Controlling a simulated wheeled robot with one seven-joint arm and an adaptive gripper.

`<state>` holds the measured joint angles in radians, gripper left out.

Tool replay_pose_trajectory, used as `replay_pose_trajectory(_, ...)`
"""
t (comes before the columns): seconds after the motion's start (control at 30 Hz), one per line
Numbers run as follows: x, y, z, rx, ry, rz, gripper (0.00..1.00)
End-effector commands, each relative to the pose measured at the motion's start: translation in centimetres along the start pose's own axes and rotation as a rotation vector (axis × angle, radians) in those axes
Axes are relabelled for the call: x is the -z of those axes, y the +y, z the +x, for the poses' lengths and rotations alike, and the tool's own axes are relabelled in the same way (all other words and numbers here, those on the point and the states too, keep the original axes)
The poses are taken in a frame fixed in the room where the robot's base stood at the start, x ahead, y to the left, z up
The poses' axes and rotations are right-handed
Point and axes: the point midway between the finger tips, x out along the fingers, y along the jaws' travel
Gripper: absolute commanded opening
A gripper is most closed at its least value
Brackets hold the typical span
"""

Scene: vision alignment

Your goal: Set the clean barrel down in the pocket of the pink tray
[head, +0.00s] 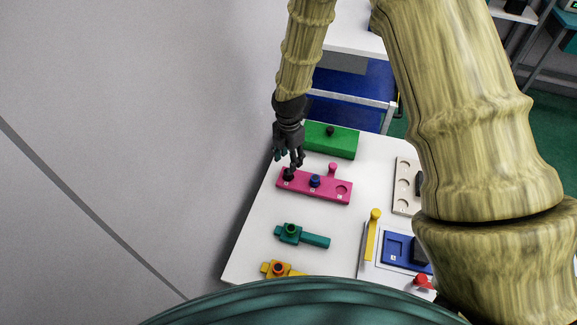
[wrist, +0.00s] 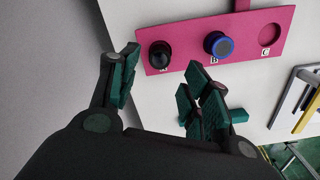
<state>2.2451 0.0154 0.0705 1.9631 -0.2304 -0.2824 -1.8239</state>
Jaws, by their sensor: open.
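The pink tray (head: 328,190) lies on the white table, with round places in a row; the wrist view shows it too (wrist: 245,40), lettered, with B and C legible. A black barrel (wrist: 160,55) stands at the left place, and a blue barrel (wrist: 218,45) stands at B; the blue one also shows in the head view (head: 315,181). Pocket C (wrist: 268,35) is empty. I cannot tell which barrel is the clean one. My gripper (head: 288,158) is over the tray's left end; in the wrist view its fingers (wrist: 163,92) are apart and empty, just short of the black barrel.
A green block (head: 332,140) with a black knob stands behind the tray. Teal (head: 315,240) and yellow (head: 280,270) fixtures lie in front. A yellow-handled piece (head: 372,235), a blue tray (head: 397,247) and a pale holed rack (head: 402,190) are at right. Bare table lies between them.

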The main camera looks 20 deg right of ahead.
Motion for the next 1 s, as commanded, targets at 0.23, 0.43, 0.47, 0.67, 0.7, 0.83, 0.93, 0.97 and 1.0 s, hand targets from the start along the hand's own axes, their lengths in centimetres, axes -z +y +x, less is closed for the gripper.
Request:
replay_pose_trajectory(0.23,0.0,0.1,-2.6,-0.003,0.000,0.000,0.48)
replay_pose_trajectory(0.43,0.0,0.0,-4.2,-0.001,0.001,0.000,0.48)
replay_pose_trajectory(0.47,0.0,0.0,-4.4,-0.001,0.000,0.000,0.48)
replay_pose_trajectory(0.67,0.0,0.0,-4.9,0.001,0.000,0.000,0.48)
replay_pose_trajectory(0.7,0.0,0.0,-4.9,0.001,0.001,0.000,0.48)
replay_pose_trajectory(0.83,0.0,0.0,-4.9,0.001,0.000,0.000,0.48)
replay_pose_trajectory(0.93,0.0,0.0,-4.9,0.000,0.000,0.000,0.48)
replay_pose_trajectory(0.97,0.0,0.0,-4.9,0.000,0.001,0.000,0.48)
replay_pose_trajectory(1.0,0.0,0.0,-4.9,0.000,0.000,0.000,0.48)
